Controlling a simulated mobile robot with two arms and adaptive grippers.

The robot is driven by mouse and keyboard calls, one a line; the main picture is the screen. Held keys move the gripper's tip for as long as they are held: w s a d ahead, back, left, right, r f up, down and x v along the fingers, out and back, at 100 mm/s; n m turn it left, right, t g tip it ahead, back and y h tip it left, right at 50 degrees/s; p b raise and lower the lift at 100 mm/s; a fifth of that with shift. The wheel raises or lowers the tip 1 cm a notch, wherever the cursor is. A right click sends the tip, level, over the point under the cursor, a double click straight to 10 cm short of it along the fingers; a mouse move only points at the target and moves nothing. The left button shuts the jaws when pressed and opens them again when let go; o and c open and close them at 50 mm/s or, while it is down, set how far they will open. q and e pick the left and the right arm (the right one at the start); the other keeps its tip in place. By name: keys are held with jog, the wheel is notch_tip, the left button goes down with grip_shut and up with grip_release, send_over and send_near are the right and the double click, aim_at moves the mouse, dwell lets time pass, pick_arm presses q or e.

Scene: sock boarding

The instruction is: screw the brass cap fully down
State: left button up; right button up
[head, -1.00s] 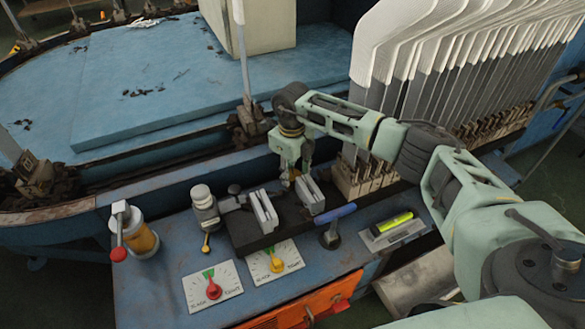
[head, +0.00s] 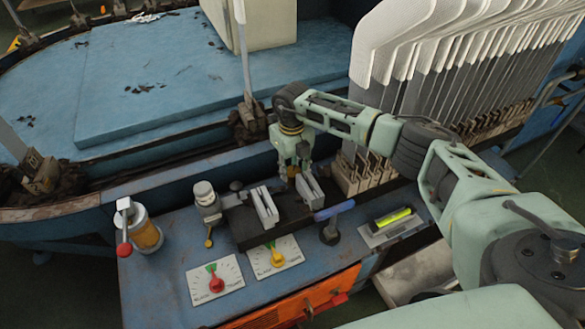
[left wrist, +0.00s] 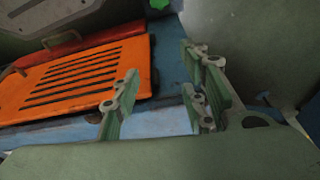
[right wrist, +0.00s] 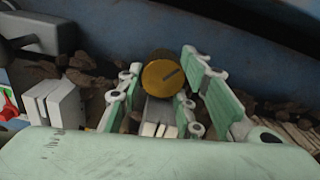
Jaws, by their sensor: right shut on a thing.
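The thread under the cap is hidden. My left gripper (left wrist: 160,108) shows only in its wrist view; its fingers are apart and empty, near an orange slotted panel (left wrist: 85,78).
Two light-grey blocks (head: 265,206) stand on a dark base in front of the right gripper. A blue-handled lever (head: 333,211), two dial plates (head: 214,277), and an oiler with a red knob (head: 146,234) are on the blue bench. Tall grey-white sock boards (head: 440,60) stand behind my right arm.

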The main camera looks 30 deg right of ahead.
aim_at(291, 172)
jog(key=o, duration=1)
jog(key=shift+s+a+f, duration=0.1)
jog(key=shift+a, duration=0.35)
jog(key=shift+d, duration=0.2)
notch_tip(291, 172, up, 12)
jog(key=shift+r, duration=0.1)
